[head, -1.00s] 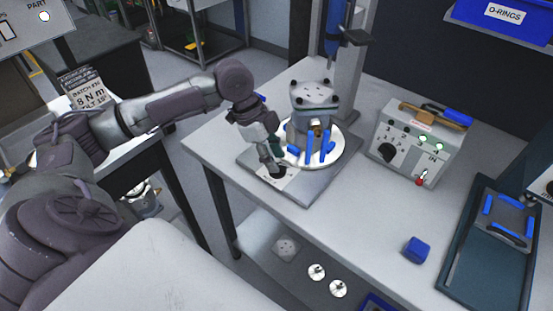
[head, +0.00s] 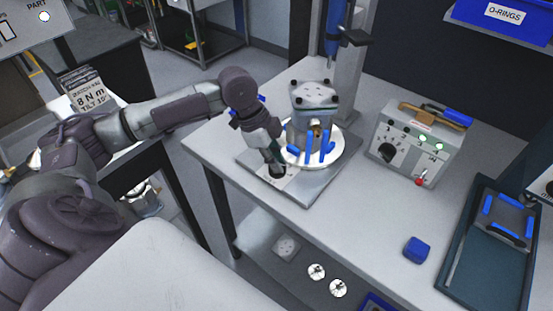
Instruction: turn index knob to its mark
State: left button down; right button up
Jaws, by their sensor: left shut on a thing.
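The index knob (head: 278,172) is a small black knob on the front corner of the grey base plate (head: 312,193), beside a white label. My left gripper (head: 274,163) points down over it and is shut on it; the fingers hide much of the knob and its mark cannot be read. Behind it a grey machined housing (head: 314,98) with black bolts stands on a round white turntable (head: 338,155), with blue clamps in front. My right gripper is not in view.
A control box (head: 417,143) with a black dial, lit green lamps and a red switch stands to the right. A blue block (head: 417,249) lies on the bench near a dark tray (head: 460,255). A blue tool hangs on the column (head: 347,85). The bench between is clear.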

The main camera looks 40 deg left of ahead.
pick_arm(q)
jog(key=shift+s+r+n+p, duration=0.1)
jog(key=shift+r+n+p, duration=0.15)
jog(key=shift+p, duration=0.3)
jog(key=n+t+p, duration=0.1)
jog(key=n+p, duration=0.2)
jog(key=p, duration=0.2)
jog(key=n+t+y+p, duration=0.1)
jog(key=n+p, duration=0.2)
jog(key=p, duration=0.2)
jog(key=shift+n+y, duration=0.25)
jog(key=shift+y, duration=0.05)
jog(key=shift+f+n+t+y+p, duration=0.2)
jog(key=shift+n+t+y+p, duration=0.1)
jog(key=shift+n+p, duration=0.9)
jog(key=c, duration=1.2)
grip_release()
jog(key=v, duration=1.2)
